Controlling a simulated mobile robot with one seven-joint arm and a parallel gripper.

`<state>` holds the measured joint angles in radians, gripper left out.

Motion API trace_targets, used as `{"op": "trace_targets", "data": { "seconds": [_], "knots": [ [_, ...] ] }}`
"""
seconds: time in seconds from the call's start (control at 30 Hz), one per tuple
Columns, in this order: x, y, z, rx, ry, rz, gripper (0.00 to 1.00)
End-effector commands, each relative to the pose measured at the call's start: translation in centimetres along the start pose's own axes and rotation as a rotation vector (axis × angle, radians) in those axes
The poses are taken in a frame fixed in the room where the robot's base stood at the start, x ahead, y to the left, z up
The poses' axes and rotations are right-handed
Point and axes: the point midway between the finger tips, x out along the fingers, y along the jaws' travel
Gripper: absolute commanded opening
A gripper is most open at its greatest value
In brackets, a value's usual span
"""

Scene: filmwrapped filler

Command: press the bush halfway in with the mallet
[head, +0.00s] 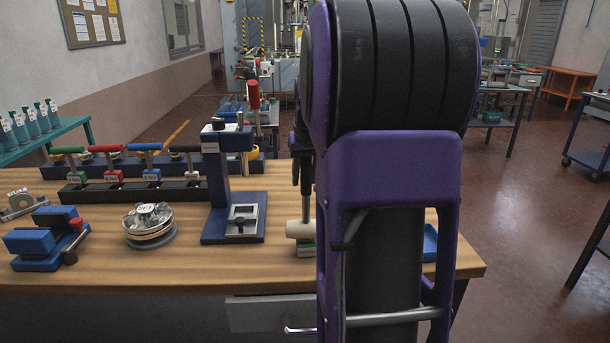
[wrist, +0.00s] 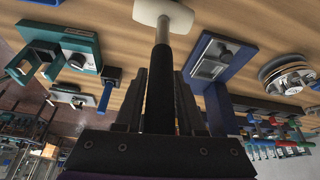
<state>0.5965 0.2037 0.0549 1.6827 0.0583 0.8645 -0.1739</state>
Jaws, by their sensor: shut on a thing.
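My gripper (wrist: 160,100) is shut on the black handle of a mallet (wrist: 162,16). The mallet's cream head points away from the fingers, over the wooden bench. In the head view the mallet head (head: 300,229) shows just left of my arm, low over the bench, to the right of the blue press stand. A small green piece with a pale label (head: 306,249) is directly below it, partly hidden by my arm; I cannot tell whether they touch. I cannot make out the bush in either view.
The blue press stand (head: 215,180) stands close left of the mallet. A round silver fixture (head: 150,226), a blue clamp block (head: 45,240) and a rack of coloured handles (head: 130,190) lie farther left. A blue tray (head: 430,243) is right of my arm. Teal fixtures (wrist: 75,55) show in the wrist view.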

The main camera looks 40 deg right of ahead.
Motion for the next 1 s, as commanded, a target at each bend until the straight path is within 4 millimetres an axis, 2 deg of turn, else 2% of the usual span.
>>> {"op": "trace_targets", "data": {
  "seconds": [0.57, 1.0],
  "knots": [
    [0.3, 0.0, 0.4, 0.001, -0.014, -0.002, 0.00],
    [-2.1, 0.0, -0.8, 0.000, -0.004, 0.000, 0.00]
  ]
}}
